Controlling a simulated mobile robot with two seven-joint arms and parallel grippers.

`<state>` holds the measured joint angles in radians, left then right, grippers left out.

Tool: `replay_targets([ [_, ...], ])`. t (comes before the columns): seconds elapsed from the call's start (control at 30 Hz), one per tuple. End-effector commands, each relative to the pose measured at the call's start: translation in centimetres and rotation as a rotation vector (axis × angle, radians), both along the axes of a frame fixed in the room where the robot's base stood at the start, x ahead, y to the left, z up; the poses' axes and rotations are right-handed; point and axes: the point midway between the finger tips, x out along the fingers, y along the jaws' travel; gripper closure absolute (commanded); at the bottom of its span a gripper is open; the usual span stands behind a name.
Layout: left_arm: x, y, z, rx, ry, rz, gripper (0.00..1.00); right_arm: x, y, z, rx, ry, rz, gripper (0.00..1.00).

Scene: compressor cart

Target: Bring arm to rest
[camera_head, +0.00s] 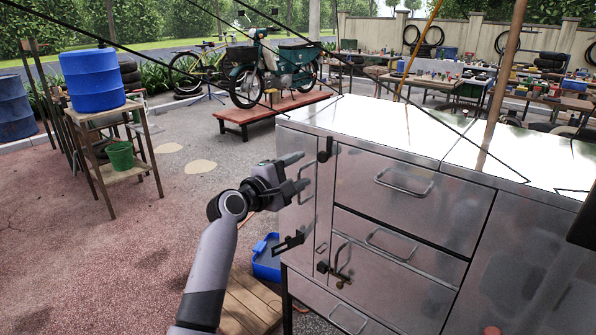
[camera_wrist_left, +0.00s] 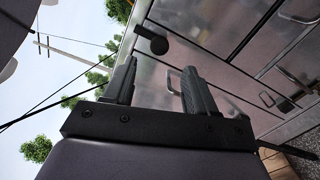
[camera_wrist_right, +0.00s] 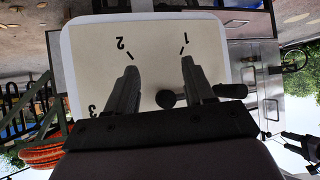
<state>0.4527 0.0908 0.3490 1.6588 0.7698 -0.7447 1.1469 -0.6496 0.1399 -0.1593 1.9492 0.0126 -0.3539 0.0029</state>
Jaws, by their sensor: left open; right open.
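My left gripper (camera_head: 304,169) is open and empty beside the front left corner of the metal cart (camera_head: 375,190). In the left wrist view its fingers (camera_wrist_left: 160,68) point at the cart's metal front, near a black knob (camera_wrist_left: 152,40). My right gripper does not show in the head view. In the right wrist view it is open (camera_wrist_right: 160,66) in front of a pale panel (camera_wrist_right: 85,50) marked 1, 2 and 3, seen upside down. A black knob with a lever (camera_wrist_right: 167,98) appears between its fingers; I cannot tell whether they touch it.
The cart has drawer handles (camera_head: 403,182) and a black latch (camera_head: 290,242) on its front. A blue bin (camera_head: 266,262) lies on the ground to its left. A blue barrel (camera_head: 92,80) stands on a wooden stand farther left. The paved ground between is open.

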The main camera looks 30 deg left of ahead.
Motion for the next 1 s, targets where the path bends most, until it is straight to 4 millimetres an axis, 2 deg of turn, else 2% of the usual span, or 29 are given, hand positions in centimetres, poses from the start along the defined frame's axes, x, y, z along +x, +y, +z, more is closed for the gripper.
replay_targets([
  [0.27,0.0,0.0,0.0,0.001,0.001,0.000,0.44,0.0,0.0,0.0,0.000,0.000,0.000,0.47],
  [0.37,-0.2,-0.2,-1.1,0.034,0.015,0.003,0.44,0.0,0.0,0.0,0.000,0.000,0.000,0.47],
  [0.47,-1.1,-0.8,-4.1,0.145,0.057,0.008,0.44,0.0,0.0,0.0,0.000,0.000,0.000,0.47],
  [0.57,-2.9,-1.8,-8.8,0.339,0.116,0.004,0.44,0.0,0.0,0.0,0.000,0.000,0.000,0.47],
  [0.6,-3.9,-2.4,-10.9,0.431,0.142,-0.005,0.44,0.0,0.0,0.0,0.000,0.000,0.000,0.47],
  [0.67,-5.6,-3.2,-13.9,0.570,0.176,-0.025,0.44,0.0,0.0,0.0,0.000,0.000,0.000,0.47],
  [0.8,-10.2,-5.4,-20.1,0.884,0.233,-0.104,0.44,0.0,0.0,0.0,0.000,0.000,0.000,0.47],
  [0.87,-12.4,-6.5,-22.5,1.015,0.250,-0.151,0.44,0.0,0.0,0.0,0.000,0.000,0.000,0.47],
  [1.0,-18.3,-9.0,-27.3,1.303,0.259,-0.284,0.44,0.0,0.0,0.0,0.000,0.000,0.000,0.47],
])
